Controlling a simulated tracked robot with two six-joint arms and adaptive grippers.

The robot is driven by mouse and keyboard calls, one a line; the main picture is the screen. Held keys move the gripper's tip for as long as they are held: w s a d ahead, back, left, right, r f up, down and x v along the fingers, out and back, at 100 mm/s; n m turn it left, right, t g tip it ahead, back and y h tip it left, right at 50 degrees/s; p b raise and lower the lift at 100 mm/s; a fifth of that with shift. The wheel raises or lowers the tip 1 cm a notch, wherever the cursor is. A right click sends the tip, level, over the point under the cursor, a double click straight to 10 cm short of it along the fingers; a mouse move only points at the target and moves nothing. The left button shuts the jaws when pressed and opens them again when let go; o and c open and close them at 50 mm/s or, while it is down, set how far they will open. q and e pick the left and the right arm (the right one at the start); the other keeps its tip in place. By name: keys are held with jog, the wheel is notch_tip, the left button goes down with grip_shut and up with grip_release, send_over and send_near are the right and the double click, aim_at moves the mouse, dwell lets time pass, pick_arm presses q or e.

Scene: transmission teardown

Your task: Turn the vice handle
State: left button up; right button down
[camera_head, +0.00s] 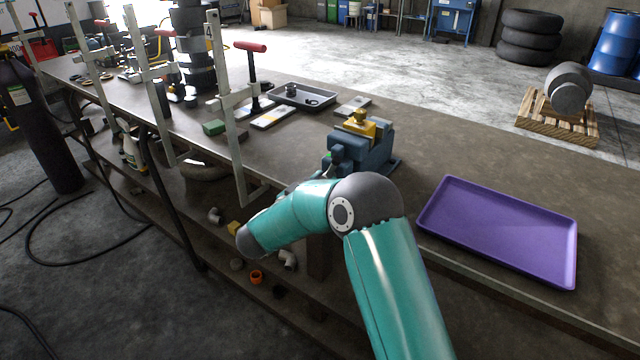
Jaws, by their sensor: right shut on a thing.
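The blue bench vice (378,158) stands on the near part of the long workbench, with a yellow part (360,124) at its top. My right arm comes in from the bottom, and its teal links cover the space in front of the vice. My left gripper is not in view.
An empty purple tray (450,222) lies to the right of the vice. Several upright metal clamps (232,110) line the bench's near edge on the left. A grey tray (300,97) lies farther back. Pipe fittings (288,259) sit on the lower shelf.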

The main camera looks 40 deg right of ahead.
jog(key=shift+s+d, duration=0.1)
jog(key=shift+d, duration=0.05)
dwell(0.5)
jog(key=c, duration=0.9)
grip_release()
jog(key=shift+d, duration=0.15)
jog(key=shift+a, duration=0.2)
jog(key=shift+f, duration=0.1)
jog(key=shift+a, duration=0.35)
jog(key=v, duration=1.1)
jog(key=shift+a, duration=0.15)
